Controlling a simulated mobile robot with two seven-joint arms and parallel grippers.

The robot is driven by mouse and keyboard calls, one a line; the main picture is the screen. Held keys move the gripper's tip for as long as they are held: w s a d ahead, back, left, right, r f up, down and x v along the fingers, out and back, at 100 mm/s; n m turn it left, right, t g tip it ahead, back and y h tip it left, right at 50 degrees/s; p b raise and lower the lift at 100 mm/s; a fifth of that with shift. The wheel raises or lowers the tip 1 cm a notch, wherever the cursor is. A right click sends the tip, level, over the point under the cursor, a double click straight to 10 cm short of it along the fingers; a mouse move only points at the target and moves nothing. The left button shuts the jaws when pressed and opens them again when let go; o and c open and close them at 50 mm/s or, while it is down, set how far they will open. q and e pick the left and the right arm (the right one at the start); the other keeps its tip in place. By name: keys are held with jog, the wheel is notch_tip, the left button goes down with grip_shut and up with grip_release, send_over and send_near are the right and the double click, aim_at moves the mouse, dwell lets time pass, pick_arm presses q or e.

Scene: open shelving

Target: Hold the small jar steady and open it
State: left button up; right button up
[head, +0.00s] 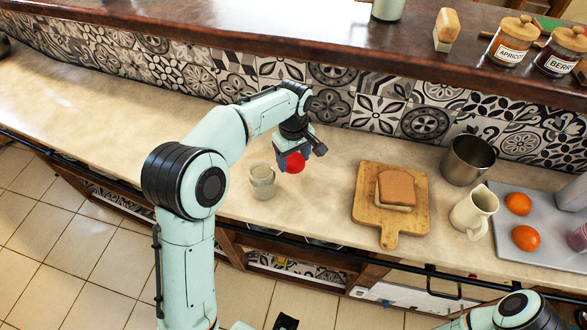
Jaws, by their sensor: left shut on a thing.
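A small greenish glass jar (262,181) stands upright on the counter, left of my left gripper. I see no lid on it. My left gripper (294,160) is shut on a small round red thing (295,163), just right of the jar and apart from it. The red thing may be a lid; it is too small to tell. The fingers hide part of it. Only a part of my right arm shows at the bottom right, and I cannot make out its gripper.
A wooden board (413,229) with a sandwich (395,189) lies to the right. Beyond it are a metal cup (468,160), a cream jug (473,212) and a grey tray (498,240) with oranges. A dark shelf (300,50) runs above. The counter left of the jar is clear.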

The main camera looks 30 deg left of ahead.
aim_at(294, 169)
pick_arm(q)
notch_tip(294, 169, down, 5)
jog(key=shift+f, duration=0.1)
dwell(0.3)
jog(key=o, duration=1.2)
jog(key=shift+f+b, duration=0.1)
jog(key=shift+b, duration=0.2)
notch_tip(294, 169, up, 12)
jog(key=shift+r+p, duration=0.2)
jog(key=shift+p, duration=0.75)
